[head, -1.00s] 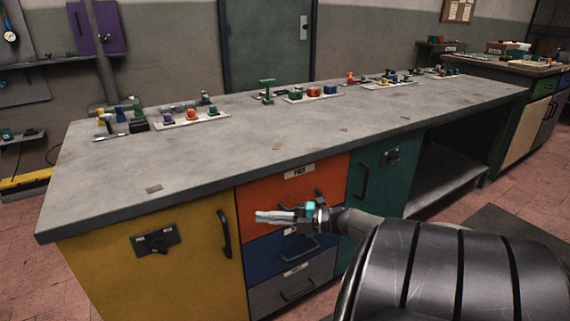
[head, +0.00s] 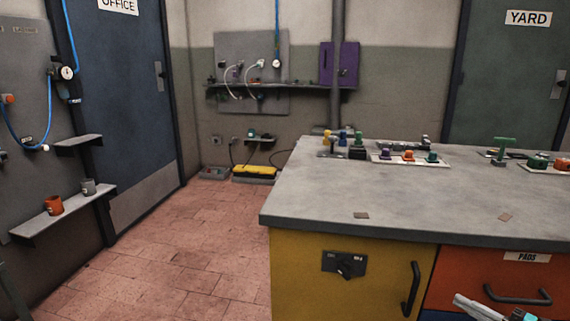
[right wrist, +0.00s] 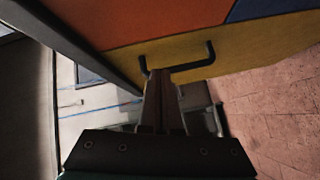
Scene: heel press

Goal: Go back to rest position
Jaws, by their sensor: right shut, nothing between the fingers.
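My right gripper (head: 474,304) shows at the bottom right of the head view, in front of the cabinet and below the orange drawer (head: 482,275). Its fingers also show in the right wrist view (right wrist: 163,92), shut together with nothing between them. In that view the fingertips overlap the black handle (right wrist: 205,66) of the yellow door (right wrist: 240,45); the gap between them cannot be told. The yellow door (head: 298,290) is closed in the head view. My left gripper is in neither view.
The grey workbench top (head: 330,195) carries trays of coloured knobs along its back. At left a wall shelf (head: 65,215) holds two cups, near the office door (head: 125,110). A yellow floor box (head: 254,172) stands by the back wall. The tiled floor (head: 190,260) left of the bench is clear.

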